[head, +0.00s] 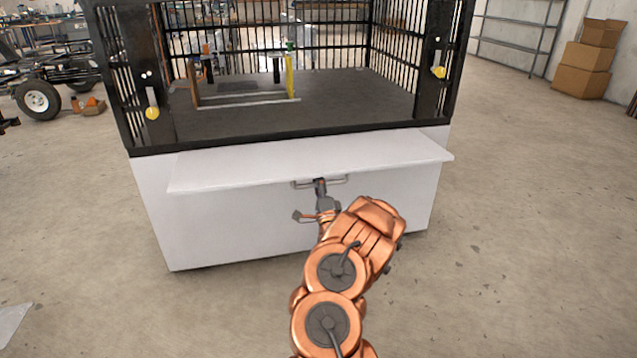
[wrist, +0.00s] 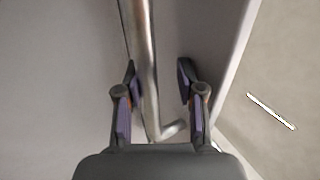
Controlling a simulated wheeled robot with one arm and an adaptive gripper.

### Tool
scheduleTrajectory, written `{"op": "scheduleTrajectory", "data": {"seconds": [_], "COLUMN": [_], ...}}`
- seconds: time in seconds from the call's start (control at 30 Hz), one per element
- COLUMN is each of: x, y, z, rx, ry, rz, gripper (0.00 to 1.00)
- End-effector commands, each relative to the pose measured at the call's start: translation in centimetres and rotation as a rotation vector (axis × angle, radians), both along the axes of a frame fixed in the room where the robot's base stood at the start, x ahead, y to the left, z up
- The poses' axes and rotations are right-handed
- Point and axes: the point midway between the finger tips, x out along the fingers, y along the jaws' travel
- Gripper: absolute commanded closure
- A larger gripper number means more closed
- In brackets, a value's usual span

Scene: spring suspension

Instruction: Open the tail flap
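The tail flap (head: 310,162) is a white panel on the front of the cage's white base. It stands out from the base like a ledge below the black cage frame. A metal bar handle (head: 335,180) is at its front edge. My gripper (head: 320,186) is at this handle. In the wrist view, the handle bar (wrist: 146,70) runs between the two fingers of my gripper (wrist: 158,72). The fingers are apart. The left finger is close to the bar, and a clear gap shows on the right side. The flap's hinge line is not clearly visible.
The black barred cage (head: 280,128) stands on the white base (head: 240,225). Yellow-ended latches are on its left post (head: 152,112) and right post (head: 438,72). Cardboard boxes (head: 585,70) stand at the back right. The floor around the base is clear.

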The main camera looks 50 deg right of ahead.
Motion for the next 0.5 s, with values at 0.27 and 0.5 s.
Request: {"op": "scheduleTrajectory", "data": {"seconds": [0.27, 0.5], "x": [0.10, -0.28], "y": [0.10, 0.32], "z": [0.18, -0.16], "rx": [-0.003, -0.002], "ry": [-0.002, 0.000], "rz": [0.003, 0.003], "gripper": [0.57, 0.57]}}
